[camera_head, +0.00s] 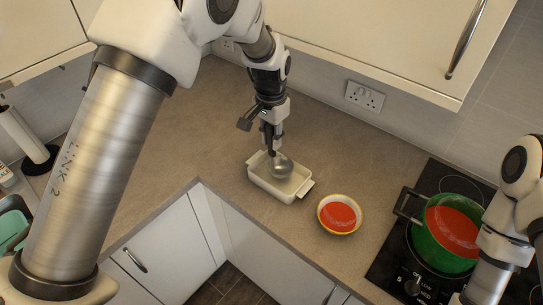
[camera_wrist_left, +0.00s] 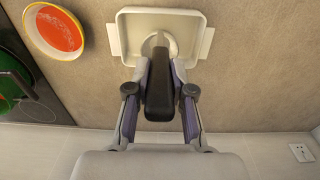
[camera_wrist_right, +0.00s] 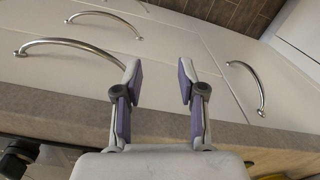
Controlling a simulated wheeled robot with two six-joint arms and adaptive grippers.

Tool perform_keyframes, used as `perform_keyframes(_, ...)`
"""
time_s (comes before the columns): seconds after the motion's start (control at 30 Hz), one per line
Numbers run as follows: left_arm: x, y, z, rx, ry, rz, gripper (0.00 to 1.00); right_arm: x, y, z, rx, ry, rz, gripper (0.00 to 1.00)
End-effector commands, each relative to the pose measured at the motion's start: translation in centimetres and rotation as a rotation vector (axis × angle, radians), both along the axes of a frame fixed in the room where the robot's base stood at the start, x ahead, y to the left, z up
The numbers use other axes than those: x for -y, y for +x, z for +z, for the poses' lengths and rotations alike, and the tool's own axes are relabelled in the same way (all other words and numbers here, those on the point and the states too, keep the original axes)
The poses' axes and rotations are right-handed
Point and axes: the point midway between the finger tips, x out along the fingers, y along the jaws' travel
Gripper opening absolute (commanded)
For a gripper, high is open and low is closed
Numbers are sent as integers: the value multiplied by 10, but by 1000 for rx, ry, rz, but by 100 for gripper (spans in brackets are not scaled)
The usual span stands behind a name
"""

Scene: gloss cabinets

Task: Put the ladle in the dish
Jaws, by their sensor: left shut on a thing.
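The ladle (camera_head: 281,167) has a shiny metal bowl and a dark handle (camera_wrist_left: 159,85). The dish (camera_head: 271,188) is a white rectangular tray with side handles on the counter; it also shows in the left wrist view (camera_wrist_left: 120,32). My left gripper (camera_head: 271,141) is shut on the ladle's handle, above the dish. The ladle's bowl is over or within the dish; I cannot tell whether it touches the bottom. My right gripper (camera_wrist_right: 157,75) is open and empty, facing the cabinet fronts below the counter edge.
A bowl of red soup (camera_head: 340,215) stands right of the dish. A green pot (camera_head: 449,236) with red contents sits on the black hob (camera_head: 388,262) at the right. A paper roll (camera_head: 24,136) stands far left. The counter behind the dish is clear.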

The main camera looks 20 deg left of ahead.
Motion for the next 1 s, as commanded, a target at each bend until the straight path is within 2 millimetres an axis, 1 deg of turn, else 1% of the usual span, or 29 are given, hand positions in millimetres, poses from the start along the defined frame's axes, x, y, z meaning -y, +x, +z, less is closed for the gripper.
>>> perform_keyframes(0.03,0,0,-17,0,0,0,0,0,1,-15,2,0,0,40)
perform_keyframes(0.1,0,0,-29,0,0,0,0,0,1,-27,2,0,0,40)
perform_keyframes(0.13,0,0,-32,0,0,0,0,0,1,-29,2,0,0,40)
perform_keyframes(0.37,0,0,-27,0,0,1,0,0,1,-24,2,0,0,40)
perform_keyframes(0.57,0,0,-33,-1,0,1,0,0,1,-25,2,0,0,40)
perform_keyframes(0.6,0,0,-33,-1,0,1,33,0,1,-25,2,0,0,40)
perform_keyframes(0.63,0,0,-33,-1,0,1,43,0,1,-25,2,0,0,40)
perform_keyframes(0.67,0,0,-33,-1,0,1,47,0,1,-25,2,0,0,40)
perform_keyframes(0.93,0,0,-32,0,0,1,47,0,1,-25,2,0,0,40)
perform_keyframes(1.0,0,0,-28,1,0,1,47,0,1,-24,1,0,0,40)
